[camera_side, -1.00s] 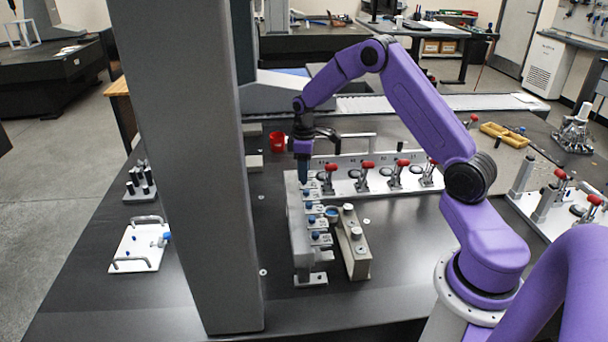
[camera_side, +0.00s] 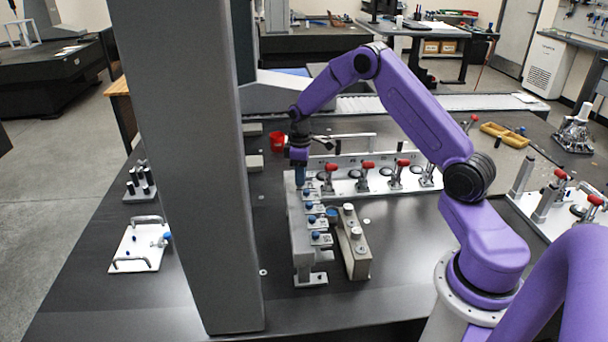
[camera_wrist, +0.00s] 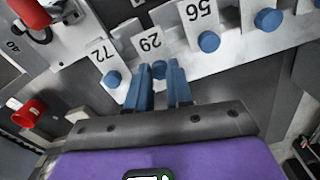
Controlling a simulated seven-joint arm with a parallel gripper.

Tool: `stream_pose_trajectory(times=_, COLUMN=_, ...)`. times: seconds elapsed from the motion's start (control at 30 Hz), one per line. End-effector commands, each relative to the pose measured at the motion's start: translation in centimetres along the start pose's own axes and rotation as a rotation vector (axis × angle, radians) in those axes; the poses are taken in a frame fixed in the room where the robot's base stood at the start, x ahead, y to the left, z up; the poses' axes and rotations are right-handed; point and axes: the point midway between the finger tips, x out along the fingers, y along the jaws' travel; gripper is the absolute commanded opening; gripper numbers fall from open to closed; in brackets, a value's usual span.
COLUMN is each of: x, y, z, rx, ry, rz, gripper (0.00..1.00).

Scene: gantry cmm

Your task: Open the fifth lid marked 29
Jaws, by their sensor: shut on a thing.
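The lid marked 29 (camera_wrist: 150,43) is a pale plate with a blue knob (camera_wrist: 159,69) in the wrist view. It sits between the lid marked 72 (camera_wrist: 103,52) and the lid marked 56 (camera_wrist: 196,16). My gripper (camera_wrist: 160,76) has its blue fingers on either side of the 29 knob and is shut on it. I cannot tell whether this lid is raised. In the side view my gripper (camera_side: 300,184) points down at the far end of the grey lid block (camera_side: 300,245), where it hides the lid it holds. Nearer lids with blue knobs show there.
A white plate with red-handled clamps (camera_side: 367,166) stands close behind and right of the block. A grey fixture (camera_side: 353,245) stands at its right. A red cup (camera_side: 277,141) is behind. The big grey column (camera_side: 195,200) is at left.

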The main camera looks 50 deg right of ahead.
Motion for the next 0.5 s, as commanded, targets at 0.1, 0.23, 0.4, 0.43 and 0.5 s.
stream_pose_trajectory(times=0.1, x=0.0, y=-0.4, z=-1.8, rx=-0.004, ry=0.001, rz=0.001, gripper=0.0)
stream_pose_trajectory(times=0.23, x=-0.1, y=-0.6, z=-3.0, rx=-0.002, ry=0.002, rz=0.002, gripper=0.0)
stream_pose_trajectory(times=0.4, x=-0.1, y=-0.7, z=-3.2, rx=-0.001, ry=0.001, rz=0.002, gripper=0.0)
stream_pose_trajectory(times=0.43, x=-0.1, y=-0.7, z=-3.2, rx=-0.001, ry=0.001, rz=0.002, gripper=0.0)
stream_pose_trajectory(times=0.5, x=-0.1, y=-0.7, z=-3.2, rx=-0.001, ry=0.001, rz=0.002, gripper=0.0)
